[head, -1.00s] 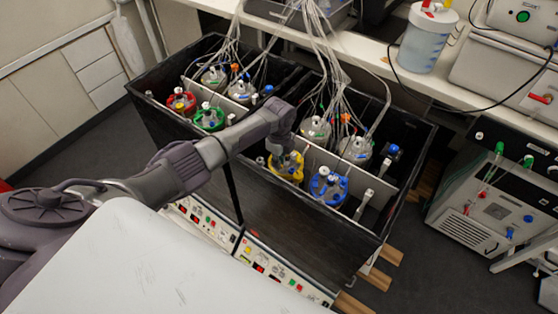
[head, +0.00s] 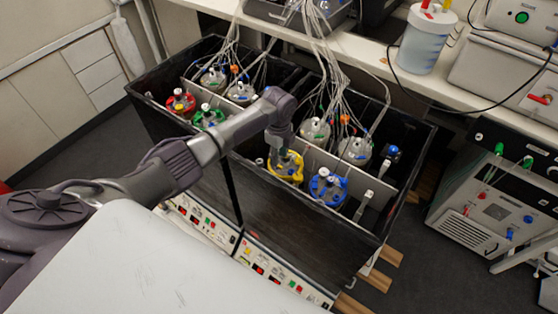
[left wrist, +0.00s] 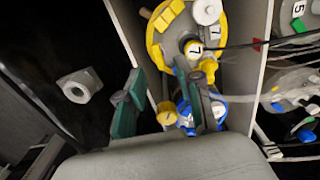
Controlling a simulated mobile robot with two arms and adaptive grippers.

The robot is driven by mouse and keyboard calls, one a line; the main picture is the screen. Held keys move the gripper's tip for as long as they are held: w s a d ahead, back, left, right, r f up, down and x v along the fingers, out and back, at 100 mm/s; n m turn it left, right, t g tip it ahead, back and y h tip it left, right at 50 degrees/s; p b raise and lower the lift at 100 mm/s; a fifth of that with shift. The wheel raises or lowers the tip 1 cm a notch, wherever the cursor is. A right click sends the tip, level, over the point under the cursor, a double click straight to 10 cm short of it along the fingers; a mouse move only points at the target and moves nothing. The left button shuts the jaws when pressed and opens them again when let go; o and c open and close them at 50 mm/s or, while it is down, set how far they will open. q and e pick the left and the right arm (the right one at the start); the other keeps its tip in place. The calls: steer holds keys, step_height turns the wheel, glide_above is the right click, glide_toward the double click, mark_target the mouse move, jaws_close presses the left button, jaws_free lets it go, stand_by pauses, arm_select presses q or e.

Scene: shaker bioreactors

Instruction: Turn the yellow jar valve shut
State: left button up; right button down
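The yellow-lidded jar (head: 289,175) stands in the right-hand black box in the head view. Its yellow lid (left wrist: 157,38), with a "7" label, fills the top middle of the left wrist view. My left gripper (head: 281,150) is over this jar and hides part of it. In the left wrist view my left gripper (left wrist: 160,100) is open, its green-padded fingers apart. A small yellow knob (left wrist: 167,117) shows between the fingers, with no clear contact. A blue-and-white part (left wrist: 186,112) is partly hidden by the right finger. I cannot tell which part is the valve. My right gripper is out of view.
The blue-lidded jar (head: 328,187) stands close to the right of the yellow one. Red (head: 181,102) and green (head: 209,118) lidded jars are in the left box. Tubes hang over the jars. A pale divider (head: 375,195) and the black box walls bound the space.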

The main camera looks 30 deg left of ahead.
arm_select(q)
step_height(320, 180, up, 8)
stand_by(0.7)
